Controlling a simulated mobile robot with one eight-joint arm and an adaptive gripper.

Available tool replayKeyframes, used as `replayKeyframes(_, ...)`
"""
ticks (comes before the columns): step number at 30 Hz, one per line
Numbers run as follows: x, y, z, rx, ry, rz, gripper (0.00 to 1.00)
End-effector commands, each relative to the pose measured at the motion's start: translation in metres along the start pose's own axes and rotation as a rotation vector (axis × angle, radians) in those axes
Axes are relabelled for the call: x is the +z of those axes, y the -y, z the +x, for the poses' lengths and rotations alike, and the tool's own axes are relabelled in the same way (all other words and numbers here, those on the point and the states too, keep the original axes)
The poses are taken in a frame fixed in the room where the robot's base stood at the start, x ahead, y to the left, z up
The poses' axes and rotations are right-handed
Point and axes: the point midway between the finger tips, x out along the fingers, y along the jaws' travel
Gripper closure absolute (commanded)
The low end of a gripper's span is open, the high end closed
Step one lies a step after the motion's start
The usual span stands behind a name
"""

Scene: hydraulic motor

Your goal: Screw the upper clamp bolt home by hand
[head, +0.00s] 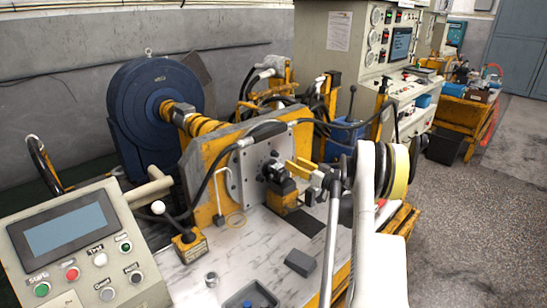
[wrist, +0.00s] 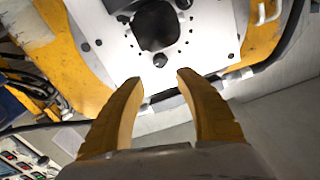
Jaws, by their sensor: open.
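The light metal mounting plate (head: 236,181) stands upright on the yellow frame, with dark bolts and a black part at its middle. In the wrist view the plate (wrist: 113,47) has a large dark round opening or part (wrist: 155,25) ringed by small holes. A dark bolt head (wrist: 160,60) shows just below that ring, between and beyond my fingertips; I cannot tell if it is the upper clamp bolt. My gripper (wrist: 158,78) is open and empty, its yellow fingers apart from the plate. In the head view my gripper (head: 301,168) is in front of the plate, beside a black part (head: 279,180).
A grey block (head: 300,262), a small metal cup (head: 211,279) and a blue-grey tray (head: 249,298) are on the bench. A control panel (head: 75,240) stands at front left. Open floor (head: 470,210) lies to the right.

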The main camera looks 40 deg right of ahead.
Motion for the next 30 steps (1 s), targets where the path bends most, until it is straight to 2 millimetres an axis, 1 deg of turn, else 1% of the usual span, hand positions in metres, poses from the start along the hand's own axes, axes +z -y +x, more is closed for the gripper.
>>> replayKeyframes(5,0.003,0.001,0.029,-0.004,0.001,0.0,0.59)
replayKeyframes(9,0.004,0.001,0.058,-0.004,0.002,0.001,0.59)
replayKeyframes(12,0.004,0.001,0.076,-0.003,0.002,0.001,0.59)
replayKeyframes(15,0.003,0.001,0.09,-0.002,0.002,0.001,0.59)
replayKeyframes(18,0.002,0.001,0.099,-0.002,0.002,0.001,0.59)
replayKeyframes(21,0.001,0.001,0.104,-0.002,0.002,0.001,0.59)
replayKeyframes(28,0.0,0.002,0.104,-0.001,0.002,0.001,0.59)
replayKeyframes(29,0.0,0.002,0.104,-0.001,0.002,0.001,0.6)
replayKeyframes(30,0.0,0.002,0.104,-0.001,0.002,0.001,0.72)
